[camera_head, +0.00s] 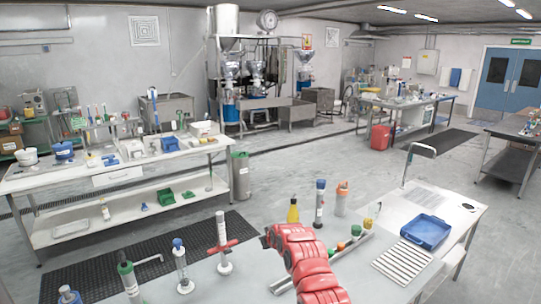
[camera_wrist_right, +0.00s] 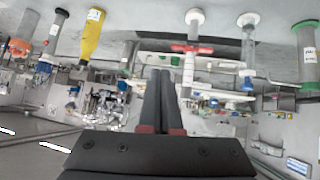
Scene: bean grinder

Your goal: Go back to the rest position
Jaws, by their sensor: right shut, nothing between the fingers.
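My right arm (camera_head: 303,262) is red and reaches up from the bottom middle of the head view; its fingers are hidden there. In the right wrist view, which looks upside down, my right gripper (camera_wrist_right: 160,75) has its two dark fingers pressed together and empty. A clear column with a red valve (camera_head: 222,243) stands upright on the near bench, left of my arm. It also shows just right of the fingertips in the wrist view (camera_wrist_right: 190,62), apart from them as far as I can tell. My left gripper is not in view.
Open floor (camera_head: 330,160) lies beyond.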

